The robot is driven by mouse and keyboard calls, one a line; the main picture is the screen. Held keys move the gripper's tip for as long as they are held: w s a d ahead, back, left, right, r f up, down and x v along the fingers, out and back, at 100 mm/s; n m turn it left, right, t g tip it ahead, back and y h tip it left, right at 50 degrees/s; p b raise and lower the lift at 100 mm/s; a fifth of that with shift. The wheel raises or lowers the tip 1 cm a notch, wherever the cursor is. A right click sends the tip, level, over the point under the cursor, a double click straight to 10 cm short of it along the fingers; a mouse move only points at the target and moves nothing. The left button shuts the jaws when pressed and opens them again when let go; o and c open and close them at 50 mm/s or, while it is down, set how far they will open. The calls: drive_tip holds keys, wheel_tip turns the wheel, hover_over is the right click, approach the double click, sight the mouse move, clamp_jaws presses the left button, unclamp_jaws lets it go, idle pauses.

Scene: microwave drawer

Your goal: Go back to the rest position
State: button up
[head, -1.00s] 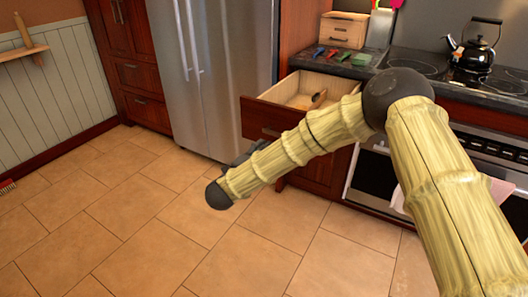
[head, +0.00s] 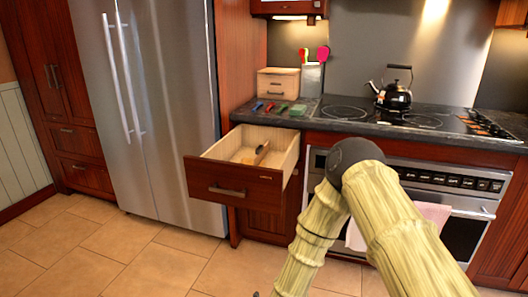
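My arm comes in from the lower right, in front of the stove, bent at a dark round joint. Its lower part runs down and left out of the bottom edge. My gripper is not clearly visible; only a small dark bit shows at the bottom edge. The open wooden drawer (head: 235,191) juts out from the cabinet between fridge and stove, with a wooden utensil (head: 262,153) lying inside it.
The steel fridge (head: 165,110) stands left of the drawer. The stove (head: 465,205) is on the right, with a black kettle (head: 395,95) on top. A wooden box (head: 278,83) and small coloured items (head: 277,108) are on the counter. The tiled floor (head: 130,260) at lower left is clear.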

drive_tip(key=s+d+f+n+g, duration=0.2)
drive_tip(key=s+d+f+g, duration=0.15)
drive_tip(key=s+d, duration=0.45)
drive_tip(key=s+d+f+n+g, duration=0.25)
drive_tip(key=s+d+f, duration=0.25)
drive_tip(key=s, duration=0.5)
drive_tip(key=s+d+n+g+h, duration=0.1)
drive_tip(key=s+d+n+g, duration=0.15)
drive_tip(key=s+d, duration=0.5)
drive_tip(key=s+d+n+g, duration=0.1)
drive_tip(key=s+d+g, duration=0.25)
drive_tip(key=s, duration=0.75)
wheel_tip(320, 180, up, 14)
drive_tip(key=p, duration=1.4)
drive_tip(key=shift+w+d+r+t+p, duration=0.15)
drive_tip(key=shift+w+r+t+p, duration=0.1)
drive_tip(key=shift+w+t+p, duration=0.15)
